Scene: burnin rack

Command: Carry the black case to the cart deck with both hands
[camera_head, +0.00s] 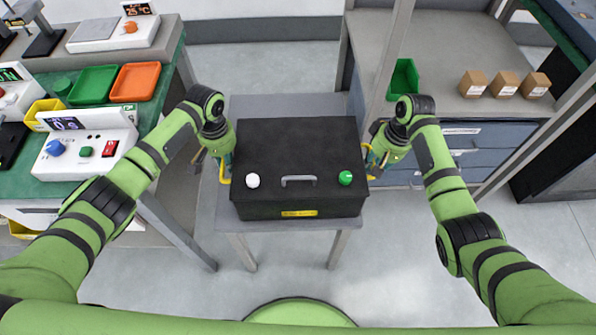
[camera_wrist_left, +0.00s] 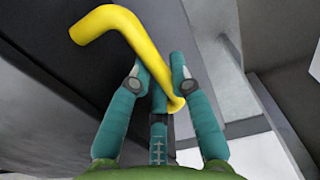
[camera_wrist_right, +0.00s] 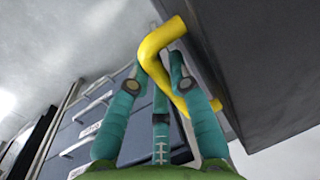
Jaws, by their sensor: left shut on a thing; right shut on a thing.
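The black case (camera_head: 298,152) is at the middle of the head view, over a grey table, with a grey handle, a white knob and a green knob on it. I cannot tell whether it rests on the table or is just above it. My left gripper (camera_head: 224,172) is at its left side, shut on a yellow side handle, seen in the left wrist view (camera_wrist_left: 115,30). My right gripper (camera_head: 372,168) is at its right side, shut on the other yellow handle, seen in the right wrist view (camera_wrist_right: 158,45). The case looks level.
The grey table (camera_head: 285,105) shows behind the case. A green-topped bench (camera_head: 100,115) with instruments and trays stands at left. A grey bench (camera_head: 450,60) with drawers, small brown boxes (camera_head: 505,85) and a green bin (camera_head: 403,78) stands at right. Floor in front is clear.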

